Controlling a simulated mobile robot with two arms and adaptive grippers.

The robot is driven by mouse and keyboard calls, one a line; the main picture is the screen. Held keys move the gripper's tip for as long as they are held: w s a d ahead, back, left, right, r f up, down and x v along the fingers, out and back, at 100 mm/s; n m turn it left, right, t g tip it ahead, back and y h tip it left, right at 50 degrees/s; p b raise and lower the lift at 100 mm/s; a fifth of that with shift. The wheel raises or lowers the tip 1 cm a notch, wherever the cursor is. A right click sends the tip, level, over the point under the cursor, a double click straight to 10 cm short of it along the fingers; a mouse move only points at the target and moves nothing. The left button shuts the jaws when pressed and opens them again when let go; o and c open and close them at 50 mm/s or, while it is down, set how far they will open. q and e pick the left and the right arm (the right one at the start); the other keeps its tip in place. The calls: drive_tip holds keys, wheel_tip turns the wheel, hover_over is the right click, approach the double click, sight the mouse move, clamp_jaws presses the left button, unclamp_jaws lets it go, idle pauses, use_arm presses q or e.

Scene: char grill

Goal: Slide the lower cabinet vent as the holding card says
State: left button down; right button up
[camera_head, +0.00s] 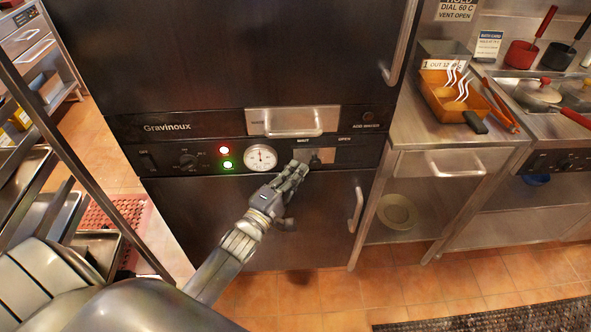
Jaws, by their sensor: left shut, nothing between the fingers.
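The dark Gravinoux cabinet (215,215) fills the middle of the view. My right gripper is not in view.
Left of the vent are a round dial (260,158), red and green lamps and a dark knob (188,160). A drawer handle (293,121) sticks out above, and a vertical door handle (357,209) stands below right. A steel counter with an orange tray (447,92) adjoins on the right.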

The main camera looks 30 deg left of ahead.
sight(328, 157)
use_arm(q)
drive_tip(key=w+d, duration=0.2)
drive_tip(key=d, duration=0.1)
drive_tip(key=w+d, duration=0.1)
drive_tip(key=d, duration=0.1)
drive_tip(key=shift+s+a, duration=0.1)
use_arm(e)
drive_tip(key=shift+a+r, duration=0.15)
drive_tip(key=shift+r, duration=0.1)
use_arm(q)
drive_tip(key=shift+a+f, duration=0.1)
drive_tip(key=shift+f, duration=0.05)
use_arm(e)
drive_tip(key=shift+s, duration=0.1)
